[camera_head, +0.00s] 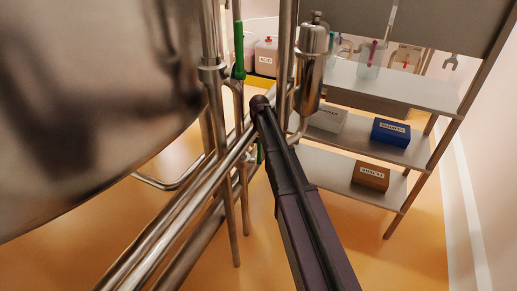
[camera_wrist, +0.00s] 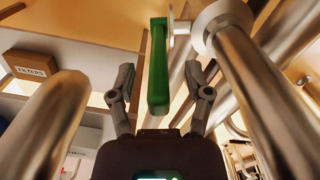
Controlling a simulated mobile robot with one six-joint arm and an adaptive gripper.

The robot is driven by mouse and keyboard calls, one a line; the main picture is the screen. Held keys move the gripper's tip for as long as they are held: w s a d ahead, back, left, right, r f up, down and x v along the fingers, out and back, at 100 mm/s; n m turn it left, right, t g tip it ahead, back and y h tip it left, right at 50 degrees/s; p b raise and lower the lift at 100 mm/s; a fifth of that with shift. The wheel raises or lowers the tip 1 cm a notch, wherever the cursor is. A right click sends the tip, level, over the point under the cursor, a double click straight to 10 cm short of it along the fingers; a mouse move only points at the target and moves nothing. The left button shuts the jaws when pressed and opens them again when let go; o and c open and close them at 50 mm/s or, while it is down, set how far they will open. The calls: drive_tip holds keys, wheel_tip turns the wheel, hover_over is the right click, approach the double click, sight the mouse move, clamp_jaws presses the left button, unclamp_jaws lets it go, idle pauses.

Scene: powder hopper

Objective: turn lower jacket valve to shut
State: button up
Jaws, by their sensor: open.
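In the wrist view a green valve lever (camera_wrist: 158,68) stands upright in the picture, joined near its top to a steel valve body (camera_wrist: 218,20) on the right. My gripper (camera_wrist: 160,80) is open, with one finger left of the lever and one right, and clear gaps on both sides. The lever's lower end reaches between the fingers; I cannot tell its exact depth. In the head view a small piece of the lower green lever (camera_head: 260,151) shows beside my arm, which hides the rest. My gripper is hidden there. Another green lever (camera_head: 239,50) stands upright higher on the pipes.
Thick steel pipes (camera_wrist: 262,95) run close on the right of my gripper, and another pipe (camera_wrist: 45,125) on the left. A large steel vessel (camera_head: 90,100) fills the head view's left. A shelf (camera_head: 385,92) with boxes stands at the right.

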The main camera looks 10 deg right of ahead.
drive_tip(key=shift+f, duration=0.3)
drive_tip(key=shift+c, duration=0.2)
